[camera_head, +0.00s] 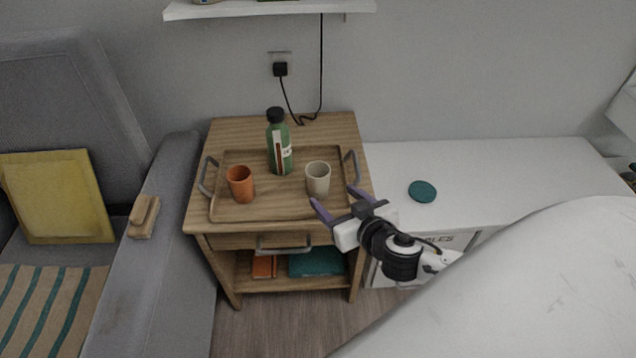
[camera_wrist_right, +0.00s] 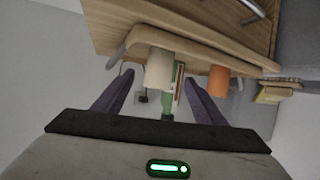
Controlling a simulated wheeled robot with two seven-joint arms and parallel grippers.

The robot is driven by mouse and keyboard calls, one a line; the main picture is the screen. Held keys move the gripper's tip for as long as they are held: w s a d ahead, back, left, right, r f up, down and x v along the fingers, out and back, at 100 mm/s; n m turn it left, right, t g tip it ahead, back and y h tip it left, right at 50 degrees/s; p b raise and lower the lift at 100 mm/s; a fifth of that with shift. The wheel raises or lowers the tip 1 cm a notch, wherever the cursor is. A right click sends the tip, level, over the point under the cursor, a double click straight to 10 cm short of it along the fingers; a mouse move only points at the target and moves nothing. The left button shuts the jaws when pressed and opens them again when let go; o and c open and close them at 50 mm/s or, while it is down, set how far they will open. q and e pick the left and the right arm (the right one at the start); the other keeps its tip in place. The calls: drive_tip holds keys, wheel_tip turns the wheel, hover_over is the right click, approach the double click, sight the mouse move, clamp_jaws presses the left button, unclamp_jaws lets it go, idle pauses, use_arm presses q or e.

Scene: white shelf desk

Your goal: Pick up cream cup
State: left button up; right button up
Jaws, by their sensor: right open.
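The cream cup (camera_head: 318,179) stands upright on the right side of a wooden tray (camera_head: 268,213) on a small wooden table. It also shows in the right wrist view (camera_wrist_right: 159,70), between the two fingers' directions and nearer the left finger. My right gripper (camera_head: 337,199) is open and empty, with purple fingers just in front and to the right of the cup, apart from it as far as I can tell. In the wrist view the open fingers (camera_wrist_right: 152,92) point toward the tray. My left gripper is not in view.
An orange cup (camera_head: 241,184) stands on the tray's left, and a green bottle (camera_head: 279,143) with a black cap stands behind. Grey tray handles (camera_head: 351,168) rise at the sides. A teal disc (camera_head: 422,191) lies on the white surface at right. A shelf (camera_head: 270,10) hangs above.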

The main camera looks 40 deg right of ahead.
sight(323, 187)
drive_tip(key=x, duration=0.4)
drive_tip(key=shift+w, duration=0.3)
drive_tip(key=shift+b+x, duration=0.6)
drive_tip(key=shift+x, duration=2.5)
drive_tip(key=c, duration=1.2)
